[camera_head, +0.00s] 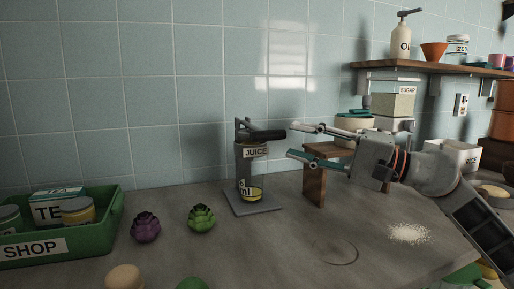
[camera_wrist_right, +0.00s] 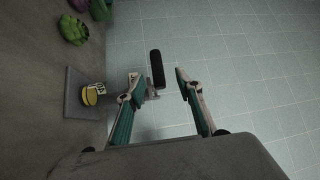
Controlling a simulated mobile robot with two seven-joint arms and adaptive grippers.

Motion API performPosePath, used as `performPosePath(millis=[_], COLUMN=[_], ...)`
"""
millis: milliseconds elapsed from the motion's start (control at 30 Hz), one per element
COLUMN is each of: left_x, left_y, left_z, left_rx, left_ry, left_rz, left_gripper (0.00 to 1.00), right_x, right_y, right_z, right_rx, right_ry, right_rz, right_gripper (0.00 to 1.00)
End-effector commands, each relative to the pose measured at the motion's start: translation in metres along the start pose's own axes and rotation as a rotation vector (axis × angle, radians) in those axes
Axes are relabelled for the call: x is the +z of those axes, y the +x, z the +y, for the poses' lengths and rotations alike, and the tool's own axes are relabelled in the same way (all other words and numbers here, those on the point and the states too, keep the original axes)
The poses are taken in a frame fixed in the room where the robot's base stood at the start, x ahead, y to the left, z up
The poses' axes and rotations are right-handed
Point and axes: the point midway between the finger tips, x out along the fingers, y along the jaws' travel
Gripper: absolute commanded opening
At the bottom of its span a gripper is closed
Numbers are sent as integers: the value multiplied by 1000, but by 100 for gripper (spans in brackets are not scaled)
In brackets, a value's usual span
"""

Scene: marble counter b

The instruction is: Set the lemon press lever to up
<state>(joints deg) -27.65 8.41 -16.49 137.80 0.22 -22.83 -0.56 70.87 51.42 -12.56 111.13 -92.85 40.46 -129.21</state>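The lemon press (camera_head: 243,165) stands on the counter against the tiled wall, with a grey base plate (camera_head: 256,208) and a JUICE label. Its dark lever handle (camera_head: 267,134) lies about level, pointing right towards my right gripper. A yellow-labelled jar (camera_head: 250,194) sits low in the press. My right gripper (camera_head: 293,141) is open, its fingertips just right of the handle's end. In the right wrist view, the lever handle (camera_wrist_right: 157,69) shows between the two open fingertips (camera_wrist_right: 158,82); I cannot tell that either touches it. My left gripper is not in view.
A wooden stand (camera_head: 314,180) is close below my right gripper. A green SHOP crate (camera_head: 95,240) is at left, with purple (camera_head: 146,227) and green (camera_head: 201,219) artichokes beside it. A shelf (camera_head: 430,67) hangs above right. White powder (camera_head: 408,233) lies on the counter.

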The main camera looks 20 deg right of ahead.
Motion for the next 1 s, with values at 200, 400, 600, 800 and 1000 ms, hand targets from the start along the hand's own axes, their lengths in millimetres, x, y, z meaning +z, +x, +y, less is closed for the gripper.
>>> performPosePath(millis=[200,400,600,800,1000], left_x=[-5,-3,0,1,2], left_y=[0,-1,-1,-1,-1], left_z=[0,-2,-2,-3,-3], left_rx=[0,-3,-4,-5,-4], left_ry=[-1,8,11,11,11], left_rz=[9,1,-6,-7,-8], left_gripper=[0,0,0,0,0], right_x=[-2,-1,-1,-2,-1], right_y=[14,45,70,78,78], right_z=[3,2,6,7,7], right_rx=[1,-1,2,5,6], right_ry=[-1,0,2,3,3], right_rz=[1,1,2,2,2], right_gripper=[36,36,36,36,36])
